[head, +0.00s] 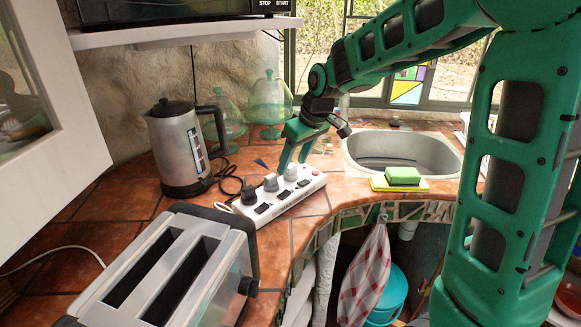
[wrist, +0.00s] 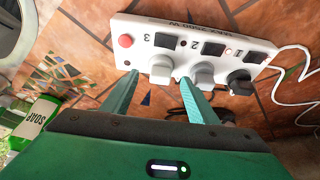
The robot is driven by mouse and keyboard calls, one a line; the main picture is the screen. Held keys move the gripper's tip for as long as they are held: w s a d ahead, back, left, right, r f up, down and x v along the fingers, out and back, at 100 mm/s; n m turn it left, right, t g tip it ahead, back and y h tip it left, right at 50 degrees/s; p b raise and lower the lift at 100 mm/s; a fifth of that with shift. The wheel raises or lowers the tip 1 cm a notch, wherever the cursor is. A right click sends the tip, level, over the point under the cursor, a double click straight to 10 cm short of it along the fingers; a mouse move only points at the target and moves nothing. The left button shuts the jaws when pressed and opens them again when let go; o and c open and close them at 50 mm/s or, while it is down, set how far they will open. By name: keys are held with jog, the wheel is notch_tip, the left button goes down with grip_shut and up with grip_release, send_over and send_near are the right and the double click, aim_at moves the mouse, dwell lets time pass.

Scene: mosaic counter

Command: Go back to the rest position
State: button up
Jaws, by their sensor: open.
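My gripper (head: 293,160) is at the end of my green arm, over the far end of a white power strip (head: 283,200) on the tiled counter. In the wrist view my gripper (wrist: 160,95) has its two teal fingers spread apart. A light grey plug (wrist: 161,70) stands on the strip (wrist: 135,28) between or just beyond the fingertips. A second grey plug (wrist: 203,75) is just right of the right fingertip, and a black plug (wrist: 240,82) is further right. I cannot tell whether the fingers touch a plug.
A kettle (head: 180,150) stands left of the strip and a toaster (head: 170,275) is in front. Glass domes (head: 270,100) stand behind. A sink (head: 400,150) and a green sponge (head: 402,175) are to the right. A soap bottle (wrist: 38,117) shows in the wrist view.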

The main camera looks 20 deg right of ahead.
jog(key=v, duration=0.8)
jog(key=s+d+f+m+g, duration=0.1)
jog(key=s+d+f+m, duration=0.2)
jog(key=s, duration=0.8)
jog(key=s+d+f+m+g+h, duration=0.1)
jog(key=s+d+f+m, duration=0.2)
jog(key=s+d, duration=0.4)
jog(key=s+d+f+m+g, duration=0.2)
jog(key=s+d+m, duration=0.3)
jog(key=s, duration=1)
jog(key=shift+s+d+f+m+h, duration=0.3)
jog(key=shift+s+f+h, duration=0.1)
jog(key=shift+f, duration=0.5)
jog(key=shift+w, duration=0.1)
jog(key=shift+w+f, duration=0.25)
jog(key=shift+w, duration=0.35)
